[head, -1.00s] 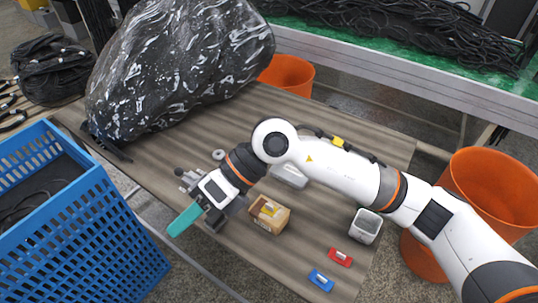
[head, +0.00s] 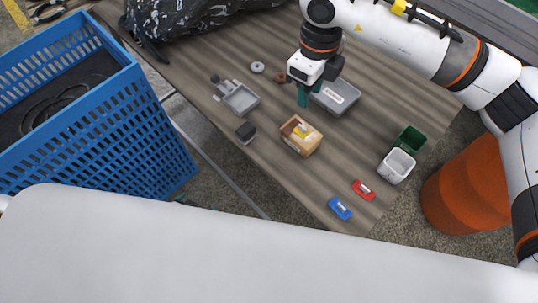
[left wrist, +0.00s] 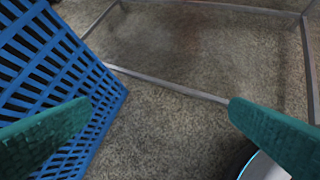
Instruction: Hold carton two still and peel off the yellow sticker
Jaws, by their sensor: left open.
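A small tan carton (head: 290,140) sits on the wooden table, with a yellow patch (head: 300,130) on its top side. I cannot read a number on it. My right gripper (head: 304,96) points down just behind the carton, apart from it. Its teal fingers overlap in this view, so its opening is unclear. My left arm fills the bottom of the head view and its gripper is not clearly seen there. In the left wrist view my left gripper (left wrist: 158,125) is open and empty, above the floor beside the blue crate (left wrist: 50,65).
On the table are a grey tray (head: 240,99), a dark block (head: 245,130), a grey lidded box (head: 345,101), a white cup (head: 396,168), a green cup (head: 412,138), and red (head: 363,190) and blue (head: 340,208) pieces. An orange bin (head: 460,190) stands at the right.

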